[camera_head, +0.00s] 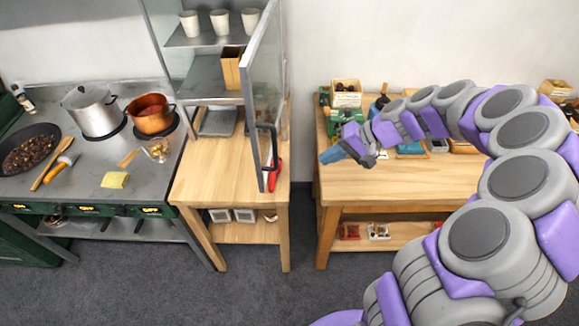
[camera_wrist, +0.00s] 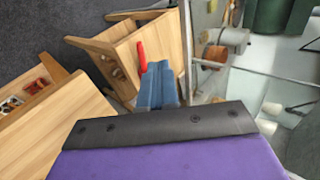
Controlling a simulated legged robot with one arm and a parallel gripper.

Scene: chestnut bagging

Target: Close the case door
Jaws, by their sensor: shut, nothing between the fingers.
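The case (camera_head: 210,72) stands on a wooden table and holds white cups on its upper shelf and a small brown box below. Its glass door (camera_head: 263,75) with a metal frame is swung open toward me. The door has a dark handle (camera_head: 272,148) on its right side. My gripper (camera_head: 325,157) is shut and empty, to the right of the door and apart from it. In the wrist view my gripper's blue fingers (camera_wrist: 159,85) are together, with the glass door (camera_wrist: 255,85) to their right. The door handle is not clear in the wrist view.
A red object (camera_head: 275,172) lies on the case's table (camera_head: 215,175), behind the door. A stove with a pan, a pot (camera_head: 93,110) and a copper pot (camera_head: 150,113) is at left. A second wooden table (camera_head: 400,183) with boxes and tools is under my arm. A floor gap separates the tables.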

